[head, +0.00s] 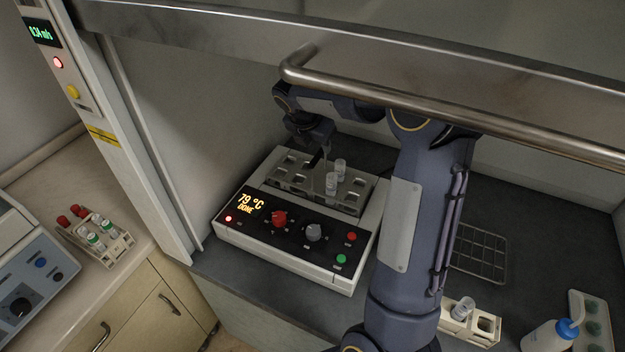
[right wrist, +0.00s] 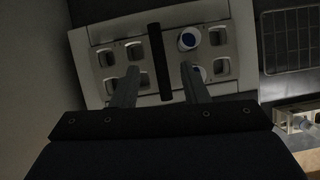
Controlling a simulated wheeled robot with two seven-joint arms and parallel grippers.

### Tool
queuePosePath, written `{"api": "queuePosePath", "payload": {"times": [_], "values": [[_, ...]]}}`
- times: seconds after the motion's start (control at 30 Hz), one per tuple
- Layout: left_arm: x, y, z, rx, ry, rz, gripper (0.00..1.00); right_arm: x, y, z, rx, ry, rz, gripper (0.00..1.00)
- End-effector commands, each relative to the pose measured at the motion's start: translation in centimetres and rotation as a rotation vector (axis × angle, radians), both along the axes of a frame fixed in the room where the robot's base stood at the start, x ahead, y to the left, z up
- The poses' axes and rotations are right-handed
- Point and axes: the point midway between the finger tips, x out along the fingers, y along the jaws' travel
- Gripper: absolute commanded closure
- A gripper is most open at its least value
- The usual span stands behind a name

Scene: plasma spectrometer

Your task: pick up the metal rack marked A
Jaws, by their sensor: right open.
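A metal rack (head: 312,196) with square holes sits in the top of the white heating block (head: 300,262); no letter A is legible on it. Two capped vials, a rear one (head: 340,167) and a front one (head: 331,185), stand in its right half. My right gripper (head: 317,158) is over the rack, pointing down. In the right wrist view its open fingers (right wrist: 158,84) lie on either side of a dark upright bar (right wrist: 158,60), apparently the rack's handle, with gaps on both sides. My left gripper is not in view.
The block's display (head: 250,204) reads 79 °C DONE. A steel rail (head: 450,112) crosses above my right arm. A wire grid (head: 480,252), a small vial holder (head: 484,328) and a wash bottle (head: 548,336) are to the right. Another vial rack (head: 112,250) stands outside, left.

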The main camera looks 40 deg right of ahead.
Motion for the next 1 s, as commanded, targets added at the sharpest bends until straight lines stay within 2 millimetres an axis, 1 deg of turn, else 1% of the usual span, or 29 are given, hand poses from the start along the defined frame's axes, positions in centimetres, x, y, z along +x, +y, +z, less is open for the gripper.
{"api": "queuePosePath", "payload": {"times": [0.1,0.23,0.47,0.6,0.7,0.8,1.0], "values": [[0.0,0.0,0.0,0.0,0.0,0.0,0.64,-0.8,-0.1,-0.1,0.024,0.027,0.068,0.59],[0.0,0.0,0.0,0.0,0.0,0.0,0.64,-0.9,-0.4,-1.0,0.032,0.04,0.097,0.59],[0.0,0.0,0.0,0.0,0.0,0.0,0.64,-0.3,-1.2,-3.5,0.032,0.042,0.099,0.59],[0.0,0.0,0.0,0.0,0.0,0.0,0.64,0.2,-1.8,-5.5,0.032,0.042,0.098,0.59],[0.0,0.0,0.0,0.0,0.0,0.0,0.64,0.5,-2.3,-6.7,0.032,0.041,0.097,0.59],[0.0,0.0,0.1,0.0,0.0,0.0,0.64,0.6,-2.5,-7.3,0.03,0.039,0.097,0.59],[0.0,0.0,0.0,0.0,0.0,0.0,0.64,0.6,-2.6,-7.4,0.03,0.038,0.098,0.59]]}}
